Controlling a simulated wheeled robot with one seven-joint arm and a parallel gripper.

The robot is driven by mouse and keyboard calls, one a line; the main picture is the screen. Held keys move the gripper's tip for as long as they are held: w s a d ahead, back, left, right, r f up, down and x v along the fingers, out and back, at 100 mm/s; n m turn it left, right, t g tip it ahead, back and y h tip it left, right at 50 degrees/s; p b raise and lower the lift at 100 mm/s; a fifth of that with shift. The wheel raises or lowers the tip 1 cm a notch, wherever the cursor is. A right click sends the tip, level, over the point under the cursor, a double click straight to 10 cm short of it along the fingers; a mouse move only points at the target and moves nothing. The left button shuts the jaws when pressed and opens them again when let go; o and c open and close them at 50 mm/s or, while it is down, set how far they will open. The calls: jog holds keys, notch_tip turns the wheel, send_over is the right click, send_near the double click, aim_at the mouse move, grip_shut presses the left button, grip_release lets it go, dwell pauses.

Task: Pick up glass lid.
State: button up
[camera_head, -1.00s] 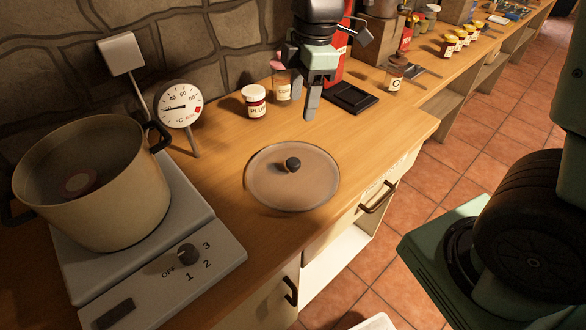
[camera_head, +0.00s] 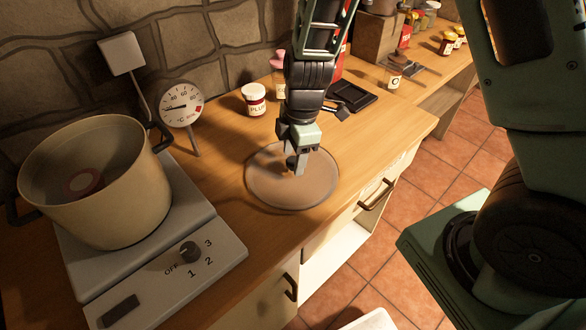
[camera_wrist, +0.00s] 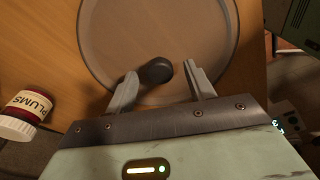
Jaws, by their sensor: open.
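The glass lid (camera_head: 270,190) lies flat on the wooden counter, a clear disc with a thin rim. In the wrist view, the lid (camera_wrist: 112,45) fills the upper middle, and its dark round knob (camera_wrist: 155,71) shows between the two fingers, nearer the left one. I cannot tell how far the fingertips are above the lid.
A large pot (camera_head: 130,205) stands on a hotplate (camera_head: 215,262) at the left, with a dial thermometer (camera_head: 181,104) behind. A plums jar (camera_head: 254,99) stands behind the lid; it also shows in the wrist view (camera_wrist: 30,103). A black tray (camera_head: 352,94) lies further right. The counter's front edge is close.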

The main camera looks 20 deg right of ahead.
notch_tip(320, 180, down, 2)
jog(key=shift+a+f, duration=0.1)
